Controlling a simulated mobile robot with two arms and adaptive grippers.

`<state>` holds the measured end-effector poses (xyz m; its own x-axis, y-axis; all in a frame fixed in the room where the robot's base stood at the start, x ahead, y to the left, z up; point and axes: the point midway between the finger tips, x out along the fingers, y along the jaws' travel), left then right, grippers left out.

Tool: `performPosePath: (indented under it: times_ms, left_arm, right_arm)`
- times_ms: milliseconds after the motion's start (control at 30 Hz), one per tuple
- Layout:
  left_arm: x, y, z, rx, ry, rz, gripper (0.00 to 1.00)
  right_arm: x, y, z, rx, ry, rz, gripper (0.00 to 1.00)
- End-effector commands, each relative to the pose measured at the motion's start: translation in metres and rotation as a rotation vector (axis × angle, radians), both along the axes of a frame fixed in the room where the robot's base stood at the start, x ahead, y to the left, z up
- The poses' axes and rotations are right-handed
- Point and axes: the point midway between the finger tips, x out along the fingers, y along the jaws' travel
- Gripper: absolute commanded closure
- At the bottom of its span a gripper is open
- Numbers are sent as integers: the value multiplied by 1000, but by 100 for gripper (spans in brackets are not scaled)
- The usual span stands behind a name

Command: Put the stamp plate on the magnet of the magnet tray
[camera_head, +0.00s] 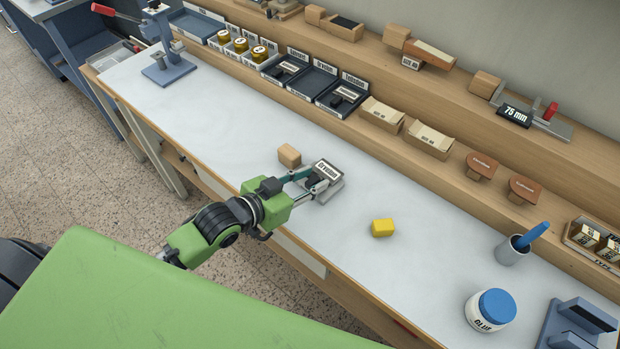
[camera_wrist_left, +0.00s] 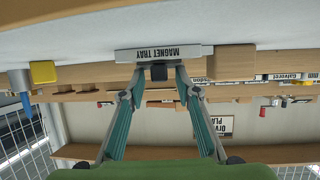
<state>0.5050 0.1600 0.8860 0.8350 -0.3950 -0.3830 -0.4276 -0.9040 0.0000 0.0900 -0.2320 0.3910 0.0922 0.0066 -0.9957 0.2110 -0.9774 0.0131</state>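A small black block (camera_wrist_left: 159,73) shows between the fingertips in the left wrist view, with a gap on each side. I cannot tell whether this block is the stamp plate, the magnet or both together. My right gripper is not in view.
A wooden block (camera_head: 289,155) stands just behind the tray, and a yellow block (camera_head: 383,228) lies to its right. A blue-lidded glue jar (camera_head: 491,310) and a grey cup (camera_head: 512,252) are farther right. Black trays (camera_head: 312,82) line the back shelf.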

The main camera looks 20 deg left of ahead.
Motion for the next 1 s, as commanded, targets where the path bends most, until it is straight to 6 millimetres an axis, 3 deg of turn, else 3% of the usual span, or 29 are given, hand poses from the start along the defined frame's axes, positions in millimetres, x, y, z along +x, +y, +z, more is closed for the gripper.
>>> performPosePath:
  times_ms: [433, 1000]
  left_arm:
    - [-5, 3, 4, 1, 1, 1, 70]
    - [-78, 36, 37, 1, 3, -2, 70]
  right_arm:
    - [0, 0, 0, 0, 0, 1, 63]
    - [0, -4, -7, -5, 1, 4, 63]
